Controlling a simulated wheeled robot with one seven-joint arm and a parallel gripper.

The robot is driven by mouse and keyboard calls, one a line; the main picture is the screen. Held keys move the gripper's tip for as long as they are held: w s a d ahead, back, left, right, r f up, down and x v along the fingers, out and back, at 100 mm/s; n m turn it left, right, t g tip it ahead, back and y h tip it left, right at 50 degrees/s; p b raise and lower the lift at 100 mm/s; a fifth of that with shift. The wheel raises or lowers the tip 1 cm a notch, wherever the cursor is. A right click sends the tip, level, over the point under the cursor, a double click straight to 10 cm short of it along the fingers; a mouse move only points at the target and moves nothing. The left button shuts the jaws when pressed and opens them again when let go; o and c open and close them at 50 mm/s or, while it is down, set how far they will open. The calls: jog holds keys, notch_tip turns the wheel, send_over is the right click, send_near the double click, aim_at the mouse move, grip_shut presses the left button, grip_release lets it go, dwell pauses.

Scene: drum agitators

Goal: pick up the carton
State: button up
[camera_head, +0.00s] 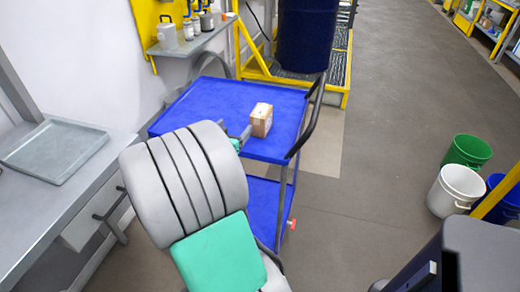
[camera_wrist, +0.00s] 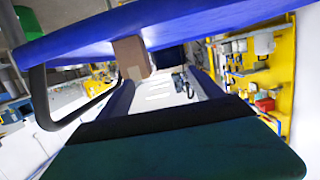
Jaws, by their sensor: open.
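A small brown carton (camera_head: 262,120) stands on the top shelf of a blue cart (camera_head: 200,105), towards its right side. My gripper (camera_head: 245,132) is open, just left of the carton at about its height; my arm hides part of it. Whether a finger touches the carton cannot be told. In the wrist view the carton (camera_wrist: 130,55) shows at upper left of centre against the tilted blue shelf (camera_wrist: 220,18). Nothing is seen held between the fingers.
The cart's black handle (camera_head: 310,115) rises right of the carton. A dark blue drum (camera_head: 306,35) stands behind the cart. A grey bench with a tray (camera_head: 55,150) is at left. Green (camera_head: 467,151) and white (camera_head: 455,190) buckets stand at right. The floor between is clear.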

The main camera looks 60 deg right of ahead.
aim_at(257, 123)
jog(key=s+d+f+h+b, duration=0.2)
jog(key=s+d+f, duration=0.1)
jog(key=shift+s+d+f+g+h, duration=0.25)
jog(key=shift+s+g+h, duration=0.05)
jog(key=shift+s, duration=0.05)
jog(key=d, duration=0.2)
jog(key=d+p, duration=0.1)
jog(key=d, duration=0.2)
jog(key=d+r+p, duration=0.1)
jog(key=d, duration=0.1)
jog(key=shift+d, duration=0.15)
jog(key=shift+w+d, duration=0.1)
jog(key=shift+d, duration=0.25)
jog(key=shift+c, duration=0.4)
jog(key=c, duration=1.5)
